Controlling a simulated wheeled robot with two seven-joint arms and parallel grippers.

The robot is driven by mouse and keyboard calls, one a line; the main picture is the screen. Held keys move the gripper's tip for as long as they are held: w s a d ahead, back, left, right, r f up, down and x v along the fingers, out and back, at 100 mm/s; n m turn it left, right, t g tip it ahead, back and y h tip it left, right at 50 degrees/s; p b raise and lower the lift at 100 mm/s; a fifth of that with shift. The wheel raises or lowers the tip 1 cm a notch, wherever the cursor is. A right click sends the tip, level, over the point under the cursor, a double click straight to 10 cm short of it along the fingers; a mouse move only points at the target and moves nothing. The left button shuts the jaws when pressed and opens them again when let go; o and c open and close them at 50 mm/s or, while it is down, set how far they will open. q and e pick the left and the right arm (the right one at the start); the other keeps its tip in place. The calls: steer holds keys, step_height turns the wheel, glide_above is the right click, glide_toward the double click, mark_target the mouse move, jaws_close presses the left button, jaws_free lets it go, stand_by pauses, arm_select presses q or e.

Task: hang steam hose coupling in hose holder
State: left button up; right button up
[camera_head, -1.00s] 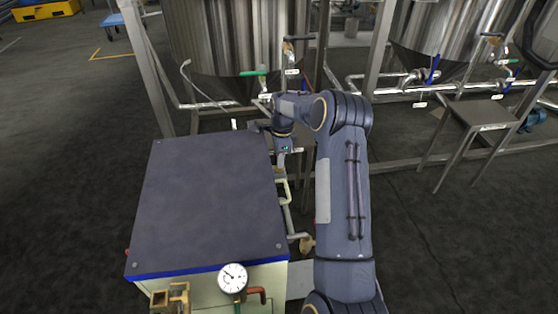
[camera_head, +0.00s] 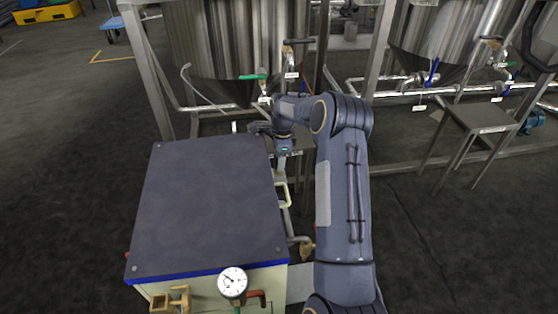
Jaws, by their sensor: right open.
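My right arm reaches up the middle of the head view and bends left at the elbow. Its wrist points down beside the far right corner of the box-shaped unit (camera_head: 205,205). My right gripper (camera_head: 281,168) is small and partly hidden below the wrist. It is open, and I see nothing held in it. A brass fitting (camera_head: 307,249) sits at the end of a grey pipe or hose on the unit's right side; I cannot tell whether it is the steam hose coupling. I cannot make out the hose holder for certain. My left gripper is out of view.
A pressure gauge (camera_head: 232,282) and a brass bracket-like part (camera_head: 170,299) are on the unit's front. Steel tanks on frames stand behind, with a green-handled valve (camera_head: 254,76). A small metal table (camera_head: 482,115) stands right.

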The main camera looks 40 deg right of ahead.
steer(key=r+p, duration=0.1)
steer(key=r, duration=0.2)
steer(key=r+p, duration=0.1)
steer(key=r, duration=0.3)
steer(key=r+p, duration=0.1)
steer(key=r, duration=0.3)
steer(key=shift+s+d, duration=0.15)
steer(key=shift+d, duration=0.15)
steer(key=s+a+r+n+t+y, duration=0.1)
steer(key=s+a+r+n+t, duration=0.2)
steer(key=s+a+r+n, duration=0.9)
steer(key=s+a+f+n+t+y, duration=0.1)
steer(key=s+a+n, duration=0.4)
steer(key=s+a, duration=0.2)
steer(key=s+a+f+n+t+y, duration=0.1)
steer(key=s+a+n, duration=0.4)
steer(key=s, duration=0.7)
steer(key=shift+s+a+f, duration=0.15)
steer(key=shift+a+f, duration=0.2)
steer(key=shift+a, duration=0.9)
